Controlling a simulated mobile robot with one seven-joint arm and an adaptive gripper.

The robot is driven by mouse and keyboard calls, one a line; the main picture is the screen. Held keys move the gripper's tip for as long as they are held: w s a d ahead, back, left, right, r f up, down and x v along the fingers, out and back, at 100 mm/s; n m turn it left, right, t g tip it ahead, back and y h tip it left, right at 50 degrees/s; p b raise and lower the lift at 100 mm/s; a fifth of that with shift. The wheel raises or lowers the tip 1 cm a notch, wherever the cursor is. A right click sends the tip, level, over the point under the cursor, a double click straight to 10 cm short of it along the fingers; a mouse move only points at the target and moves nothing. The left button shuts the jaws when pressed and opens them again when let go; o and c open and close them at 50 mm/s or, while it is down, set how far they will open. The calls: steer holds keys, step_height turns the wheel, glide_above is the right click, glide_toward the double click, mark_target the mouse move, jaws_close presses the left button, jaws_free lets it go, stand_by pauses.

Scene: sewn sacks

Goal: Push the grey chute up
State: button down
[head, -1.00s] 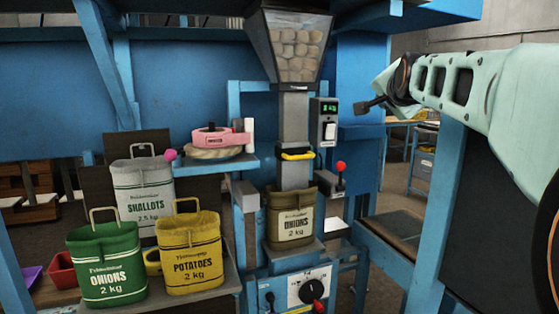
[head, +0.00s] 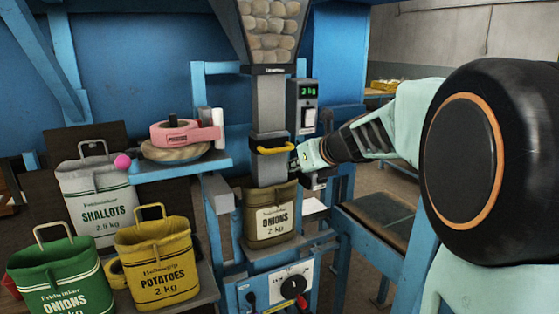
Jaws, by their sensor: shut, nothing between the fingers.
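The grey chute (head: 268,112) hangs below the hopper in the middle of the head view. A yellow handle (head: 275,150) crosses its front. Its lower end reaches down into the mouth of the brown onions sack (head: 270,222), which stands upright beneath it. My gripper (head: 297,163) is shut and empty, at the right side of the chute just below the right end of the yellow handle. I cannot tell whether its tip touches the chute.
The hopper (head: 270,65) is full of onion-like produce. A control box (head: 307,108) with a green display stands right of the chute. A blue shelf (head: 180,167) with a pink tape dispenser is at left. Shallots, potatoes and green onions sacks stand at lower left.

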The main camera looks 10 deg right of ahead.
steer(key=x, duration=0.8)
steer(key=shift+w+a+r+p, duration=0.15)
steer(key=shift+r+p, duration=0.15)
steer(key=shift+r, duration=0.35)
steer(key=shift+w+d+r+p, duration=0.15)
steer(key=shift+r+p, duration=0.15)
steer(key=shift+r, duration=0.35)
steer(key=shift+w+a+r+p, duration=0.15)
steer(key=shift+r+p, duration=0.15)
steer(key=shift+r, duration=0.35)
